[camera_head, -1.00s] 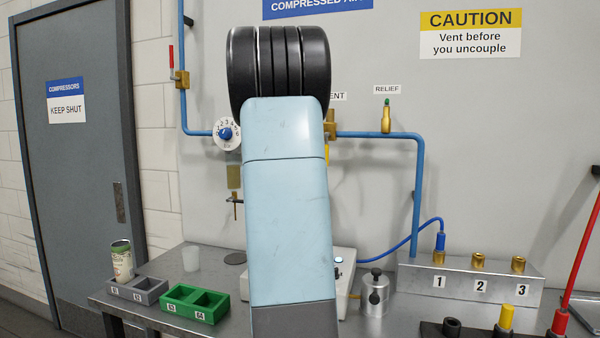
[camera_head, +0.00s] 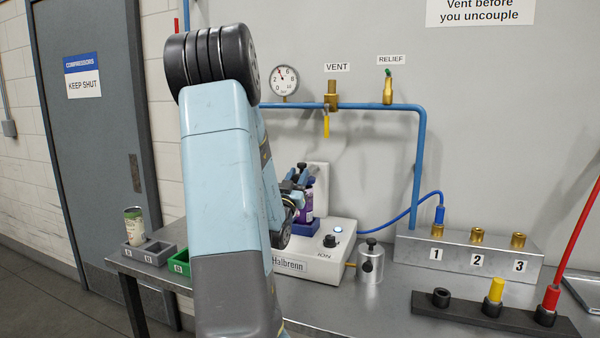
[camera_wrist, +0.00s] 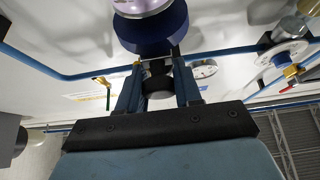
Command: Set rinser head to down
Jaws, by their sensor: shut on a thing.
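The rinser is the white bench unit (camera_head: 318,240) marked Halbrenn and ION. A purple can (camera_head: 307,204) stands in its blue holder (camera_head: 303,227). My gripper (camera_head: 297,176) is at the unit, beside the top of the can and partly hidden by my arm. In the wrist view my gripper (camera_wrist: 158,82) has its two blue fingers shut on a small black knob (camera_wrist: 157,86). The knob lies next to a blue round part (camera_wrist: 152,33), with a purple-silver piece (camera_wrist: 143,6) beyond. The head's tilt cannot be told clearly.
A metal canister (camera_head: 371,265) stands right of the unit. Numbered brass couplings (camera_head: 478,237) and a dark rack (camera_head: 470,309) are further right. A green tray (camera_head: 180,264), a grey tray (camera_head: 150,252) and a can (camera_head: 134,226) are left. Blue pipe (camera_head: 380,106) runs along the wall.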

